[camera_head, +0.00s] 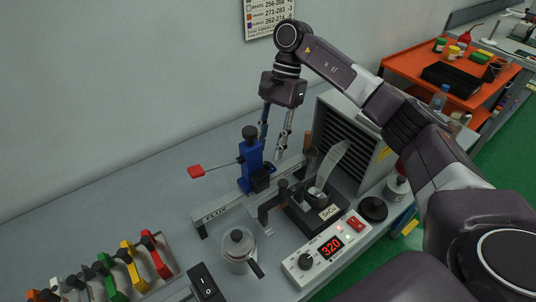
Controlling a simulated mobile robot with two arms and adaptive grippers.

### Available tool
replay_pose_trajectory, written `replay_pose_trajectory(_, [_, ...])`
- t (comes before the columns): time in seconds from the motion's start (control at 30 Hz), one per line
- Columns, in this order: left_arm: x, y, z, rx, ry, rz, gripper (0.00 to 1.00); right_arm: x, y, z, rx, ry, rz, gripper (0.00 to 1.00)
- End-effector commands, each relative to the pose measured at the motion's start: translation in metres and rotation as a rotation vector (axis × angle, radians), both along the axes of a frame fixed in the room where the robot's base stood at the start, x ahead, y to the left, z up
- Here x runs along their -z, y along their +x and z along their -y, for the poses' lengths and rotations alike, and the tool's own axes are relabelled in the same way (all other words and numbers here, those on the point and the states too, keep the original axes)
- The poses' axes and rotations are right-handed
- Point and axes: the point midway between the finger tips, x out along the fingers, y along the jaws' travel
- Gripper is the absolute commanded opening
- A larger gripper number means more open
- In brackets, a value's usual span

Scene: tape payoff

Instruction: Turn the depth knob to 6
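A blue press-like tool (250,165) stands on a metal rail (222,208); a black knob (249,132) tops it and a red-tipped lever (196,171) reaches out to the left. A white control box (328,246) shows a red "320" and has another black knob (305,262). I cannot read a depth label on either knob. My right gripper (270,149) points down just right of the blue tool's top knob. Its fingers are apart, with nothing seen between them. My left gripper is not in view.
A grey louvered cabinet (345,135) stands behind the small black SnCu unit (307,220). A lidded pot (238,248) and several coloured clamp-like tools (130,265) are in front and left. An orange cart (410,64) stands at back right.

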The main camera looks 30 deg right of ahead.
Motion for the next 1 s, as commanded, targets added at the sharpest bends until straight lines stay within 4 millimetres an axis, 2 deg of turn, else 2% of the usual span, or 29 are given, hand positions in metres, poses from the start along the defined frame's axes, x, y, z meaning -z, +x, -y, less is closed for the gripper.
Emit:
replay_pose_trajectory(0.03, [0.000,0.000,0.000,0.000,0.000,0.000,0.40,-0.013,0.004,0.004,0.001,0.000,0.004,0.30])
replay_pose_trajectory(0.2, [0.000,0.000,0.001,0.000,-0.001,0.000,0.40,-0.049,0.011,0.016,0.001,0.000,0.003,0.30])
replay_pose_trajectory(0.4, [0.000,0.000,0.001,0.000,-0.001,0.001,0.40,-0.072,0.016,0.025,-0.001,-0.002,0.001,0.30])
replay_pose_trajectory(0.63, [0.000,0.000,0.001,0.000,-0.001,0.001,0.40,-0.080,0.018,0.028,-0.001,0.000,0.000,0.30])
replay_pose_trajectory(1.0, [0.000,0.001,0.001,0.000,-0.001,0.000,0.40,-0.077,0.018,0.023,0.007,-0.005,0.002,0.30])
